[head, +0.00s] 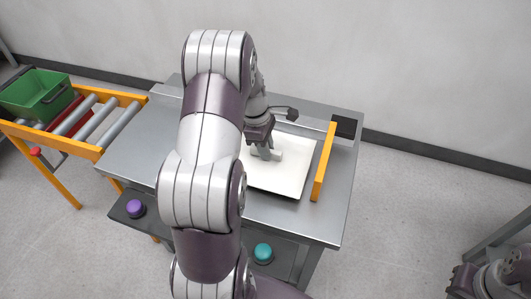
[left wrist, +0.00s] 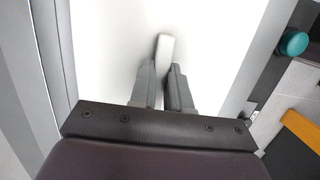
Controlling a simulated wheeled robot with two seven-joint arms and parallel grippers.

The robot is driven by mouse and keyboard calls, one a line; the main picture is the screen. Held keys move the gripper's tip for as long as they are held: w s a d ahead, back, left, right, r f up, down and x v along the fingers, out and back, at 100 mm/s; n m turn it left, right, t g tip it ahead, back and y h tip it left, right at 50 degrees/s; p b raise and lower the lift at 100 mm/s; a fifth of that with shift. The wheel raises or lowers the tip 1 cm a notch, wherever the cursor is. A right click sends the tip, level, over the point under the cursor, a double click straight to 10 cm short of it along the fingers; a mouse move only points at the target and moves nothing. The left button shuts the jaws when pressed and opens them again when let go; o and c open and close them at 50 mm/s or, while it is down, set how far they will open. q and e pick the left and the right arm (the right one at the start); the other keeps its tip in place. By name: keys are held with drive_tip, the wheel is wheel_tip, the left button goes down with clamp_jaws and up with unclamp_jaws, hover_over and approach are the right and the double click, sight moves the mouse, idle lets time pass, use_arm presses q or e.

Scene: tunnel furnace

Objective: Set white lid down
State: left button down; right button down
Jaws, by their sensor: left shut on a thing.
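The white lid (head: 285,181) is a flat, square plate with a raised handle. It is level at or just above the grey metal table, left of the orange bar; I cannot tell if it touches the table. My left gripper (head: 268,155) points down over the lid and is shut on its handle. In the left wrist view the fingers (left wrist: 164,75) close around the pale handle (left wrist: 165,46), with the white lid (left wrist: 215,40) spread beneath. My arm hides the lid's left part in the head view. Part of my right arm shows at the lower right, its fingers unclear.
The metal table (head: 322,222) has an orange bar (head: 324,160) right of the lid. A teal button (head: 263,253) and a purple button (head: 136,208) sit on the lower front ledge. A roller conveyor (head: 88,124) with a green crate (head: 36,94) stands at left.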

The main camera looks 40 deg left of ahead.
use_arm(q)
drive_tip(key=shift+a+x, duration=0.2)
drive_tip(key=shift+x, duration=0.95)
drive_tip(key=shift+s, duration=0.1)
drive_tip(key=c, duration=1.1)
unclamp_jaws()
drive_tip(key=shift+f, duration=0.15)
